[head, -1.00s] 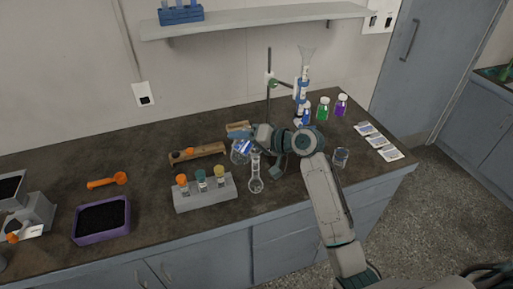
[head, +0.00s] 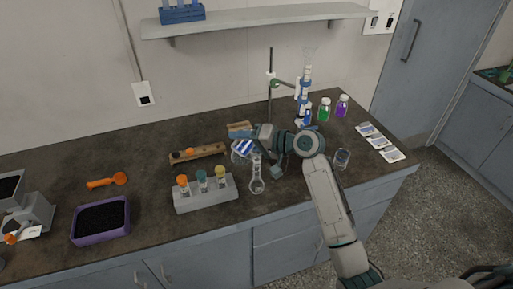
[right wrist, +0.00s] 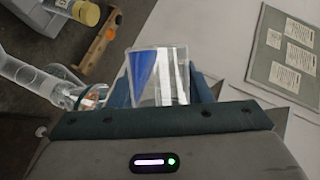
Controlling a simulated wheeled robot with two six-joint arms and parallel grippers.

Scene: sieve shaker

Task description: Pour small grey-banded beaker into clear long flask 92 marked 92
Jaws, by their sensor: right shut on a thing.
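My right gripper (head: 243,138) is shut on the small clear beaker (head: 239,151), which shows blue and white patches and looks tilted. The beaker also shows in the right wrist view (right wrist: 160,75), in front of the blue gripper fingers. The clear long flask (head: 257,185) stands upright on the bench, with its neck just right of the beaker in the head view. Its clear glass shows at the left of the right wrist view (right wrist: 35,78). I cannot read its mark or tell whether liquid is running. My left gripper is out of view.
A grey rack (head: 207,197) with capped vials stands left of the flask. Another beaker (head: 342,158) stands to the right. A burette stand (head: 270,95) and coloured bottles (head: 324,110) are behind. A purple tray (head: 100,222) lies at the left.

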